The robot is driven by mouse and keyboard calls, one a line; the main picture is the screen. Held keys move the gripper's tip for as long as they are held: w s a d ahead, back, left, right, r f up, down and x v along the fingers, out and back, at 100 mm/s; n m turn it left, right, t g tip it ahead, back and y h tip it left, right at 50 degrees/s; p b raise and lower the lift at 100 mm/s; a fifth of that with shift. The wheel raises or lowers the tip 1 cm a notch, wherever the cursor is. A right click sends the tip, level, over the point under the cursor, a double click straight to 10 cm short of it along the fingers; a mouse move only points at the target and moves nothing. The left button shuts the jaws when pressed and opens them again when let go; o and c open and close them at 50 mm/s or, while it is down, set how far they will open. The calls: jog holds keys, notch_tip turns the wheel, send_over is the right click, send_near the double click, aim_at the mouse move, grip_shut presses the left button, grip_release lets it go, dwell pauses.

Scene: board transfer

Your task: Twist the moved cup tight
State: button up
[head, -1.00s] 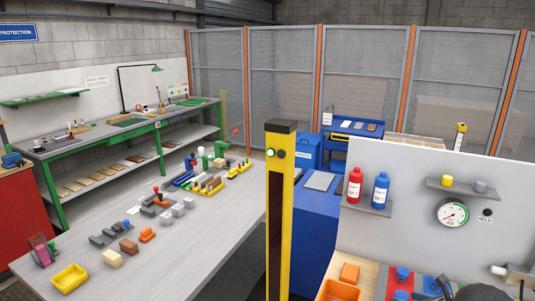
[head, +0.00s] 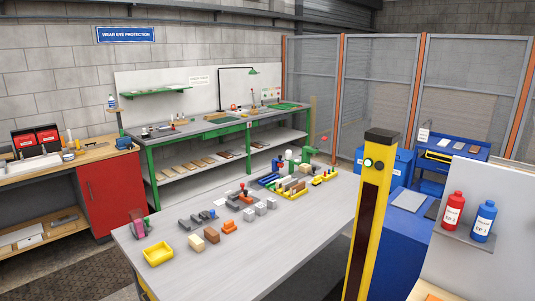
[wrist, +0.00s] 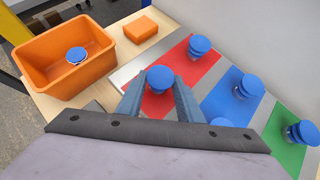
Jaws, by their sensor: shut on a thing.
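In the wrist view my gripper (wrist: 160,87) is shut on a blue round-topped cup (wrist: 160,76) over the red strip (wrist: 188,70) of a board. Its lower part is hidden, so I cannot tell how it is seated. Another blue cup (wrist: 199,45) stands at the far end of the red strip. One blue cup (wrist: 246,87) stands on the blue strip (wrist: 222,98), and a second (wrist: 221,122) there is mostly hidden by my gripper. Another cup (wrist: 302,133) stands tilted in the picture on the green strip (wrist: 284,138). The head view shows neither gripper nor board.
An orange bin (wrist: 38,47) with a blue cup (wrist: 76,55) inside stands left of the board. An orange block (wrist: 140,29) lies on the wood behind. A pale upright panel (wrist: 270,35) borders the board's far side. In the head view a yellow post (head: 369,215) stands beside a grey table (head: 285,235).

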jog(key=shift+a+f+m+h+b, duration=0.1)
jog(key=shift+a+m+h+b, duration=0.05)
jog(key=shift+m+h+b, duration=0.6)
jog(key=shift+w+a+m+g+h+b, duration=0.25)
jog(key=shift+m+h+b, duration=0.45)
jog(key=shift+b, duration=0.85)
jog(key=shift+s+m+g+h+b, duration=0.15)
jog(key=shift+m+g+h+b, duration=0.45)
jog(key=shift+b, duration=0.9)
jog(key=shift+w+a+m+g+h+b, duration=0.1)
jog(key=shift+m+g+h+b, duration=0.3)
jog(key=shift+m+b, duration=0.8)
jog(key=shift+w+a+m+g+h+b, duration=0.15)
jog(key=shift+m+h+b, duration=0.35)
jog(key=shift+b, duration=1.35)
jog(key=o, duration=1.1)
jog(key=shift+s, duration=0.1)
jog(key=shift+o, duration=0.2)
